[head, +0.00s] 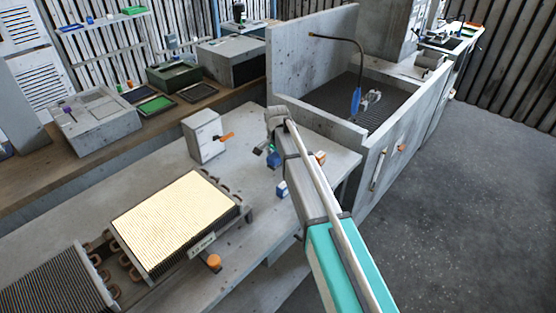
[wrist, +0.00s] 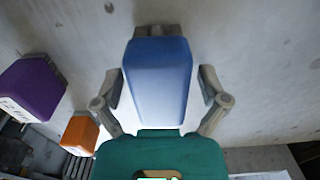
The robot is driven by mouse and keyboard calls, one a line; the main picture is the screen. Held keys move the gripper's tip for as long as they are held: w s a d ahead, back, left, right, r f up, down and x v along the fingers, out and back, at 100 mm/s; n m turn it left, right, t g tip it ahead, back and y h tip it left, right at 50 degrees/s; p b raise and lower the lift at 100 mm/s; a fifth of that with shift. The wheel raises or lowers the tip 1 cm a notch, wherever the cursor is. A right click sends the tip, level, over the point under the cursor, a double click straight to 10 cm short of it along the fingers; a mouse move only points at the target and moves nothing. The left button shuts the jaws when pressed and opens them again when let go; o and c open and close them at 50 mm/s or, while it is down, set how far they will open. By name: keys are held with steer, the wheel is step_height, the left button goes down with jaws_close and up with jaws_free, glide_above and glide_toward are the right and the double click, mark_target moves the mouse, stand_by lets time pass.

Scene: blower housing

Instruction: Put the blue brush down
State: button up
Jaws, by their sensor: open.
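The blue brush (wrist: 157,85) fills the middle of the wrist view, its blue block lying between the two fingers of my gripper (wrist: 160,84). A grey end shows at the top of the block. The fingers stand open, one on each side, with narrow gaps visible beside the block. The brush appears to be at the grey concrete surface (wrist: 250,60); whether it rests fully on it I cannot tell. In the head view my gripper is small and partly hidden by my arm, over the bench (head: 245,172).
A purple block (wrist: 35,85) and an orange brush-like block (wrist: 78,132) are to the left in the wrist view. In the head view a small blue block (head: 282,189) lies near the arm, a white box (head: 204,135) stands left, and a finned panel (head: 175,222) lies in front.

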mark_target(277, 154)
steer(key=shift+r, duration=0.2)
step_height(277, 154, up, 12)
steer(key=p, duration=1.2)
stand_by(0.9)
steer(key=s+d+n, duration=0.7)
steer(key=s+d, duration=1.6)
steer(key=s, duration=0.2)
steer(key=shift+s+d+n, duration=0.2)
steer(key=shift+s+n, duration=0.1)
steer(key=shift+s, duration=0.05)
